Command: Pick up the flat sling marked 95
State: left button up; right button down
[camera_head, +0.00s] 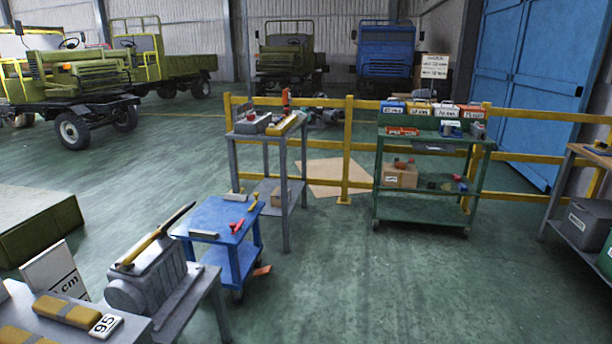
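The flat sling marked 95 (68,311) is a folded yellow-brown bundle with a grey band, lying on a grey table (120,334) at the lower left. Its white tag (105,326) reads 95 and lies at its right end. A second similar yellow bundle (22,336) lies nearer on the same table, partly cut off by the frame edge; no tag of its own shows. Neither of my grippers is in view.
A grey machine block (150,277) with a long bar on top stands just beyond the slings, beside a white sign (52,270). A blue cart (222,220), grey stand (268,137) and green cart (425,210) stand farther off. Green floor is clear at centre right.

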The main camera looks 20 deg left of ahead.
aim_at(99, 327)
jog(key=i+u, duration=0.2)
jog(key=i, duration=0.25)
jog(key=i+l+u, duration=0.1)
jog(key=i+u, duration=0.15)
jog(key=i, duration=0.2)
jog(key=i+l+u, duration=0.2)
jog(key=i, duration=0.3)
jog(key=i+u, duration=0.25)
jog(key=u, duration=0.2)
jog(key=i+l+u, duration=0.15)
jog(key=u, duration=0.3)
jog(key=i+l+u, duration=0.2)
jog(key=u, duration=0.25)
jog(key=i+l+u, duration=0.15)
jog(key=u, duration=0.25)
jog(key=i+l+u, duration=0.1)
jog(key=l+u, duration=0.35)
